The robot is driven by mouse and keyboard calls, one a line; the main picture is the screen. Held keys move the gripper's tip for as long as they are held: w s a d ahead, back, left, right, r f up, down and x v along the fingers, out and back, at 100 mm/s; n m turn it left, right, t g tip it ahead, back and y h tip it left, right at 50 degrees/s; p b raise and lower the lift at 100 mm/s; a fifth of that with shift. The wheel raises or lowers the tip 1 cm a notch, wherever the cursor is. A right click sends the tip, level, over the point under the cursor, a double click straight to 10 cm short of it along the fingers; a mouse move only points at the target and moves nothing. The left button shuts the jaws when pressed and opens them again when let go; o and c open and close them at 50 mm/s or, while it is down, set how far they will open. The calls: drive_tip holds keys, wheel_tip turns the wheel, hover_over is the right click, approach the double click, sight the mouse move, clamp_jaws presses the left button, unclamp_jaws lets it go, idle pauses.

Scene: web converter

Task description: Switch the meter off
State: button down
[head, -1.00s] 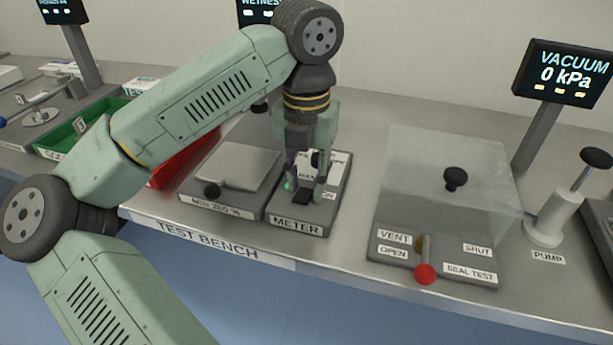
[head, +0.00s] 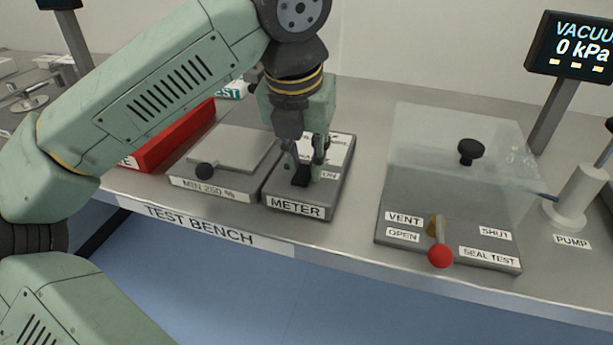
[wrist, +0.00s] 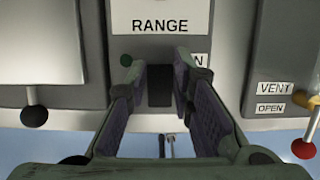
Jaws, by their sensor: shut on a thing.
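The meter (head: 338,170) is a dark grey box on the bench with a METER label on its front edge and a RANGE label, also in the wrist view (wrist: 160,18). Its small black switch (wrist: 160,88) stands between my fingers, and its dark front shows in the head view (head: 301,181). My gripper (head: 304,172) points down and is shut on the switch. A small lamp (wrist: 126,60) left of the switch looks dark green and unlit. The ON label (wrist: 197,60) at right is partly covered by a finger.
Left of the meter is a flat plate unit (head: 232,150) with a black knob, then a red bin (head: 175,135). To the right stands a clear-covered vacuum box (head: 440,150) with a red-balled vent lever (head: 440,255). A pump (head: 578,200) and display reading 0 kPa (head: 575,45) are beyond.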

drive_tip(key=shift+s+a+f+t+b, duration=0.15)
drive_tip(key=shift+f+t+b, duration=0.15)
drive_tip(key=shift+t+b, duration=0.65)
drive_tip(key=shift+s+r+h+b, duration=0.1)
drive_tip(key=shift+r+h+b, duration=0.2)
drive_tip(key=shift+r+b, duration=0.25)
drive_tip(key=shift+f, duration=0.1)
drive_tip(key=c, duration=1.4)
unclamp_jaws()
drive_tip(key=v, duration=1.2)
drive_tip(key=shift+s+f, duration=0.1)
